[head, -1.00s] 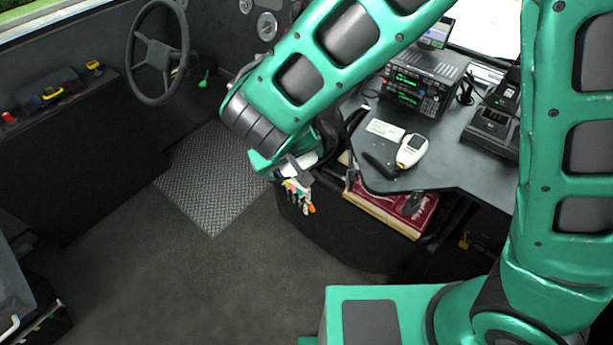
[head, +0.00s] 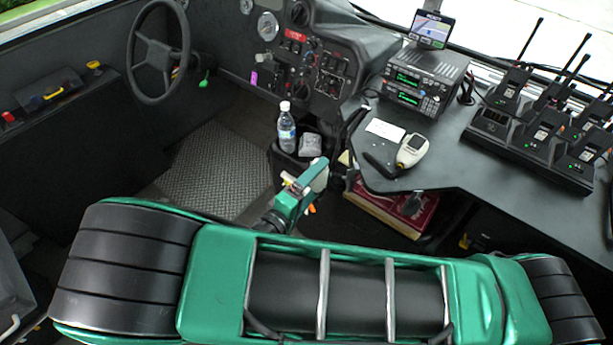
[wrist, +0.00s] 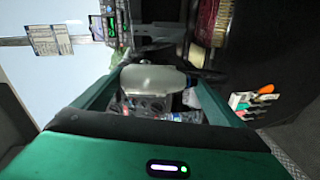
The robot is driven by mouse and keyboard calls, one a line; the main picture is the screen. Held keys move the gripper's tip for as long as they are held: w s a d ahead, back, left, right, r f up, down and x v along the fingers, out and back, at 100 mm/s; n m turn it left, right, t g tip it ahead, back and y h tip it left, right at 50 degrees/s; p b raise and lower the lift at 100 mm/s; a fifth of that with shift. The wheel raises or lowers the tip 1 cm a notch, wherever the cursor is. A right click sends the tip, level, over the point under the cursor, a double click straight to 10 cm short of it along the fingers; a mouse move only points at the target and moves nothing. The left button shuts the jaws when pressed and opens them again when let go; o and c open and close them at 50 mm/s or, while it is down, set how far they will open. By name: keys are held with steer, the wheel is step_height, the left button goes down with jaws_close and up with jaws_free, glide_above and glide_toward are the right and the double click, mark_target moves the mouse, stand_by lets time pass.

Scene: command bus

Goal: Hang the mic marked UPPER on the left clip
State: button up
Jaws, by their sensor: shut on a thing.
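My gripper (wrist: 152,82) is shut on a pale grey hand mic (wrist: 150,78), held between its two green fingers in the wrist view. In the head view my gripper (head: 305,184) is low in front of the desk, left of its front edge, and the held mic is mostly hidden by the fingers. A second whitish mic (head: 412,150) with a black cord lies on the desk below the radio stack (head: 422,80). No UPPER marking can be read on either mic. I cannot pick out the left clip for certain.
A water bottle (head: 286,128) stands just beyond my gripper. Red books (head: 395,212) sit under the desk edge. A charger with several handheld radios (head: 530,135) fills the desk's right. The floor plate (head: 215,170) is clear.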

steer(key=shift+n+t+y, duration=0.4)
steer(key=shift+n+t, duration=0.3)
steer(key=shift+t, duration=0.1)
steer(key=shift+w+d+f, duration=0.1)
steer(key=shift+w+d, duration=0.15)
steer(key=shift+d, duration=1.2)
steer(key=shift+w+d, duration=0.2)
steer(key=shift+d, duration=1.25)
steer(key=shift+s, duration=0.2)
steer(key=shift+d+f, duration=0.1)
steer(key=shift+f, duration=1.95)
stand_by(0.5)
steer(key=o, duration=0.8)
steer(key=shift+c, duration=0.2)
